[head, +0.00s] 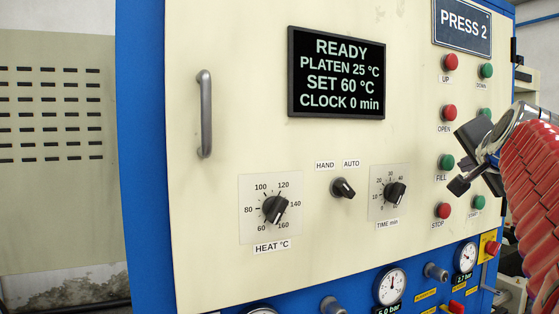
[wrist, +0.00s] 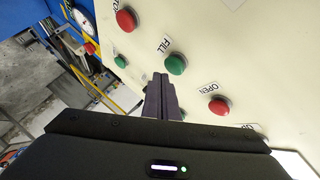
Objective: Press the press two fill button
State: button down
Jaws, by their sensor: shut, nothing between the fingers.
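The green fill button (head: 446,161) is on the cream press panel, with the FILL label below it, under the sign PRESS 2. It also shows in the wrist view (wrist: 176,64), uncovered. My gripper (head: 461,176) comes in from the right, just right of the fill button in the head view. Its dark fingers are together and empty. In the wrist view the fingertips (wrist: 160,77) are close beside the green button, a little to its lower left. I cannot tell how far they are from the panel.
Red open button (head: 448,113) and red stop button (head: 443,211) sit above and below fill. The display (head: 337,73) reads READY, platen 25 °C, set 60 °C, clock 0 min. A handle (head: 205,114) sticks out at left.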

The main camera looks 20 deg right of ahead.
dwell(0.3)
jog(key=s, duration=0.5)
jog(key=shift+d, duration=0.2)
dwell(0.8)
